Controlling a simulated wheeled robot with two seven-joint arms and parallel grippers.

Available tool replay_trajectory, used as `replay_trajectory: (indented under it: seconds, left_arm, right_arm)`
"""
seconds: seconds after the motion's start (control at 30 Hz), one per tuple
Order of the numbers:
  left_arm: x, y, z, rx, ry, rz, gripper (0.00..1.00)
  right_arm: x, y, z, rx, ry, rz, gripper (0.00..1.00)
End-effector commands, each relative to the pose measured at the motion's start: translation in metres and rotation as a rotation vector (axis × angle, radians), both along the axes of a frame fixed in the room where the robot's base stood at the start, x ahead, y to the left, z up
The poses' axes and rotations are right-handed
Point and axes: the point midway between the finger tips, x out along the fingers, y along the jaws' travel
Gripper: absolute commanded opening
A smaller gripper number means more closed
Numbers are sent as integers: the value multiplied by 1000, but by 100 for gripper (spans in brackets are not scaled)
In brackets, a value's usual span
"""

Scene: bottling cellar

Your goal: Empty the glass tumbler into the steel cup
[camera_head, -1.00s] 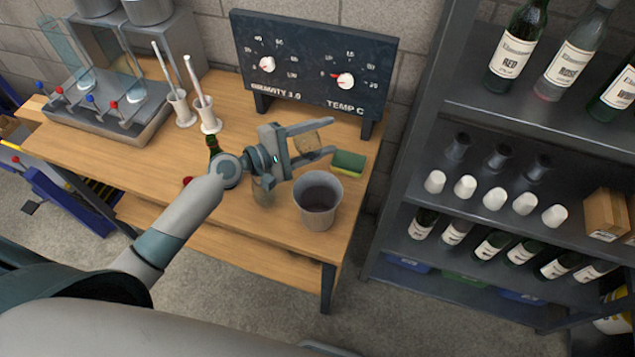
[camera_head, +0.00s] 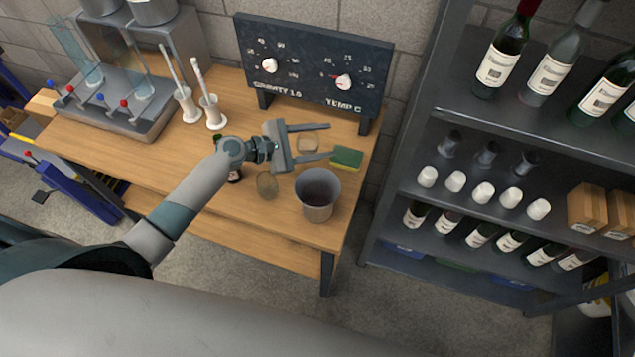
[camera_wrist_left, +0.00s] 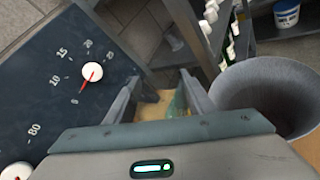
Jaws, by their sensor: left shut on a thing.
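My left gripper (camera_head: 322,143) reaches in over the table, with its fingers pointing right. It is shut on a small see-through thing, seemingly the glass tumbler (camera_head: 307,145); its tilt and contents are hard to tell. In the left wrist view the fingers (camera_wrist_left: 172,98) show with table and sponge colours between them, and the glass is not distinct. The grey steel cup (camera_head: 318,193) stands upright on the table, nearer the front than the fingers and apart from them. It also shows at the right of the left wrist view (camera_wrist_left: 235,92). My right gripper is not in view.
A green and yellow sponge (camera_head: 347,158) lies just beyond the fingertips. Another glassy vessel (camera_head: 267,186) stands below the gripper. A dark dial panel (camera_head: 313,72) stands behind. White holders (camera_head: 213,112) stand left. A bottle shelf (camera_head: 415,170) stands right of the table.

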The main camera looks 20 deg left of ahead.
Motion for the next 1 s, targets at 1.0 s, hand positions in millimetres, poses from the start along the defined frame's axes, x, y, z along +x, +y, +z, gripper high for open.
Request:
replay_trajectory:
  seconds: [1.0]
  left_arm:
    - [21, 10, -19, -241, 418, -5, 24]
  right_arm:
    - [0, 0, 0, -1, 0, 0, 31]
